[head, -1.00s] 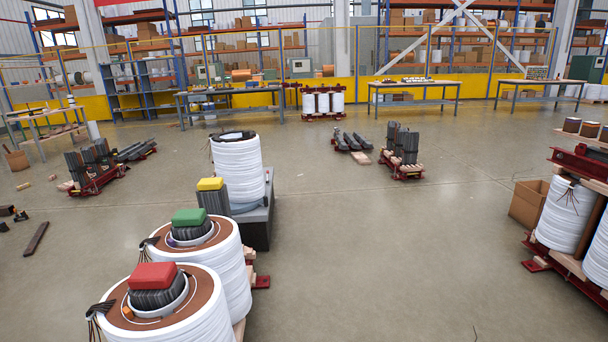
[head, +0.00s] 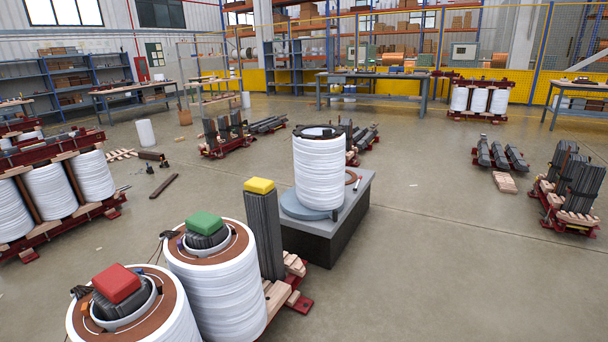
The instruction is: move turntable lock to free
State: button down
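A round blue-grey turntable (head: 296,208) sits on a dark grey block-shaped base (head: 330,245) in the middle of the head view. A tall white-wound coil (head: 320,172) stands upright on the turntable, with a dark ring around its top. A small object with a red part (head: 357,184) stands on the base top, right of the coil; it may be the lock, but it is too small to tell its position. My gripper is not in view.
In front stand two white coils on cores, with a red cap (head: 116,283) and a green cap (head: 204,223). A bare core leg with a yellow cap (head: 259,185) stands close to the base's left. Open floor (head: 450,270) lies to the right.

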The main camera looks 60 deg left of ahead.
aim_at(319, 242)
jog(key=i+j+u, duration=0.2)
jog(key=i+u, duration=0.15)
jog(key=i, duration=0.2)
jog(key=i+u, duration=0.3)
jog(key=i, duration=0.3)
jog(key=i+l+u, duration=0.1)
jog(key=i+u, duration=0.25)
jog(key=i, duration=0.2)
jog(key=i+j+z, duration=0.1)
jog(key=i, duration=0.3)
jog(key=i+j+z, duration=0.1)
jog(key=i, duration=0.35)
jog(key=i+j+z, duration=0.1)
jog(key=i+j, duration=0.15)
jog(key=i, duration=0.15)
jog(key=i+j+z, duration=0.1)
jog(key=i, duration=0.3)
jog(key=i+j, duration=0.15)
jog(key=j, duration=0.15)
jog(key=i+j, duration=0.15)
jog(key=j, duration=0.2)
jog(key=i+j, duration=0.15)
jog(key=j, duration=0.15)
jog(key=i+j+z, duration=0.1)
jog(key=j, duration=0.25)
